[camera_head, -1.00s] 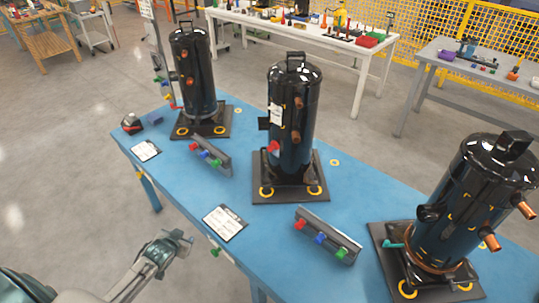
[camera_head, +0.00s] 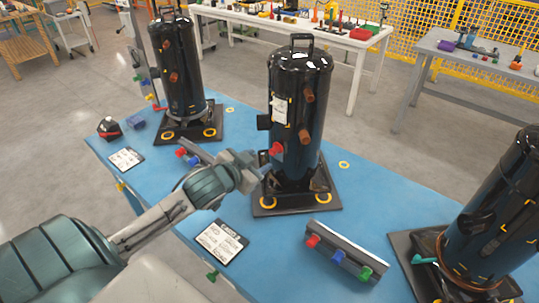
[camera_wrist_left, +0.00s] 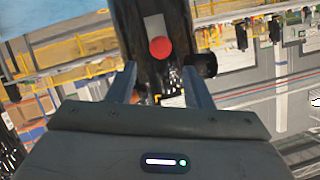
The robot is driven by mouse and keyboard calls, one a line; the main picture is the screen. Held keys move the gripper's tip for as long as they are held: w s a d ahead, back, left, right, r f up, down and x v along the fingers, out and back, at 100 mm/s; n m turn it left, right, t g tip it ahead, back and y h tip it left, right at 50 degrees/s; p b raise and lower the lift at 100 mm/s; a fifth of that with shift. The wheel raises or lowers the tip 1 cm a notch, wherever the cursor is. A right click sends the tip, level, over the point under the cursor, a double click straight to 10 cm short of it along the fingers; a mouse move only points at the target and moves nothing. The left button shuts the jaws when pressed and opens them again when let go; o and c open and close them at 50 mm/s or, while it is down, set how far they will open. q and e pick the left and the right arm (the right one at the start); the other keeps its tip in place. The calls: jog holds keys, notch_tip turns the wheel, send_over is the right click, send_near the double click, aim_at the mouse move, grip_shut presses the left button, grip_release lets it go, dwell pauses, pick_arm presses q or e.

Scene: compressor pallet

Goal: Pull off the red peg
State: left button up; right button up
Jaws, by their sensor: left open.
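A red peg (camera_head: 276,148) sticks out of the lower front of the middle black compressor (camera_head: 300,95). In the left wrist view the red peg (camera_wrist_left: 160,47) shows as a round red end, beyond the fingertips and roughly centred between them. My left gripper (camera_head: 264,165) is just left of and below the peg in the head view. In the wrist view the left gripper (camera_wrist_left: 160,80) is open, its two fingers apart with nothing between them. My right gripper is not in view.
A peg rack (camera_head: 342,252) with red, blue and green pegs lies in front on the blue table (camera_head: 205,276). Another rack is partly behind my left arm. Black compressors stand left (camera_head: 178,70) and right (camera_head: 495,215). A label card (camera_head: 220,241) lies near the front edge.

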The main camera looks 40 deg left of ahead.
aim_at(272, 153)
pick_arm(q)
jog(key=x, duration=0.7)
jog(key=shift+p, duration=0.3)
jog(key=shift+w+a+f, duration=0.1)
jog(key=shift+w+f, duration=0.2)
jog(key=shift+w, duration=0.35)
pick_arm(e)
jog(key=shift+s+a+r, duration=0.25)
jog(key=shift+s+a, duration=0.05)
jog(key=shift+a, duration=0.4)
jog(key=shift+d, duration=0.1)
pick_arm(q)
jog(key=shift+c, duration=0.7)
jog(key=c, duration=0.7)
grip_shut()
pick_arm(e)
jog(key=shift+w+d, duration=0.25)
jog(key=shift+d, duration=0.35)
